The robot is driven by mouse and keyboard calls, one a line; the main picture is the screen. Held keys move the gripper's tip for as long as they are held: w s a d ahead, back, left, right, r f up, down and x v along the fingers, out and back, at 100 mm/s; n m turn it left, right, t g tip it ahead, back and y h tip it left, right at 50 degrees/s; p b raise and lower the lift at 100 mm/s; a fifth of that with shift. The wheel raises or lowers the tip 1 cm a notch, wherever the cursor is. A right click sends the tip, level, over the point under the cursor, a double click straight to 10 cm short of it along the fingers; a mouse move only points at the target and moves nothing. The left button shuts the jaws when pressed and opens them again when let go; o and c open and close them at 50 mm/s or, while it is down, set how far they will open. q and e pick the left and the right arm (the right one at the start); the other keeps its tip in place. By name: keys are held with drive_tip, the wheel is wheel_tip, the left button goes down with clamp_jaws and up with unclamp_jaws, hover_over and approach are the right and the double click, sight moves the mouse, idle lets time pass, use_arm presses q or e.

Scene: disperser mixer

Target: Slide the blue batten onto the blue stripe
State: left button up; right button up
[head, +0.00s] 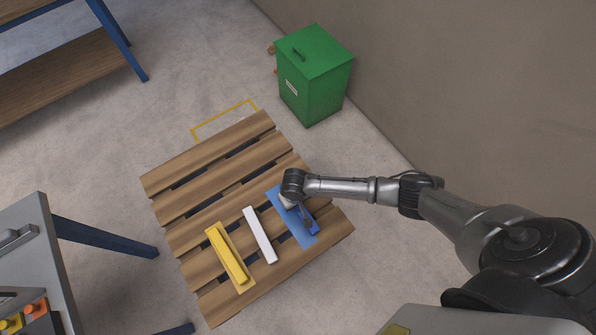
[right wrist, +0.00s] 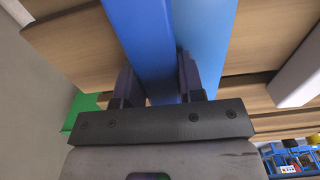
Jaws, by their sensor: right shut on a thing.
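The blue batten (head: 313,228) lies on the slatted wooden pallet, along the right side of the lighter blue stripe (head: 296,229) in the head view. My right gripper (head: 291,200) is down over its far part and hides much of it. In the right wrist view the gripper's fingers (right wrist: 157,80) stand on either side of the blue batten (right wrist: 142,40), shut on it. The blue stripe (right wrist: 205,40) shows beside the batten there. Whether the batten overlaps the stripe's edge is hard to tell. My left gripper is not in view.
On the pallet (head: 205,180), a white batten (head: 260,236) lies left of the blue stripe, and a yellow batten (head: 227,254) lies on a yellow stripe farther left. A green bin (head: 313,80) stands behind, by the wall. The pallet's far slats are bare.

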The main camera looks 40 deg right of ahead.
drive_tip(key=shift+w+a+p, duration=0.1)
drive_tip(key=shift+a+p, duration=0.3)
drive_tip(key=shift+a, duration=1.3)
drive_tip(key=o, duration=1.1)
